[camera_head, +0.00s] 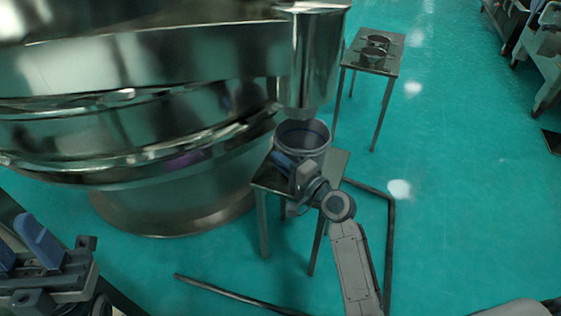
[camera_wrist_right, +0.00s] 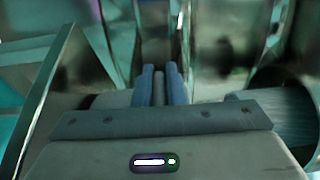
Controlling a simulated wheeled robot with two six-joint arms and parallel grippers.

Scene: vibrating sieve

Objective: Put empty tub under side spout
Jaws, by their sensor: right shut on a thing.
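The round metal tub (camera_head: 318,146) is upright and looks empty, with its open top directly below the side spout (camera_head: 310,60). It is at the top of a small metal stand (camera_head: 337,166); I cannot tell whether its base touches the stand. My right gripper (camera_head: 284,160) is at the tub's near left side and shut on it. In the right wrist view the blue fingers (camera_wrist_right: 160,85) are close together with a thin grey part between them. My left gripper (camera_head: 22,248) is at the lower left, open and empty, away from the tub.
The large shiny sieve (camera_head: 180,60) fills the upper left. A second metal table (camera_head: 388,66) behind holds round metal containers (camera_head: 374,50). A dark floor frame (camera_head: 388,235) runs around my right arm. Green floor on the right is clear, with carts (camera_head: 545,50) at the far right.

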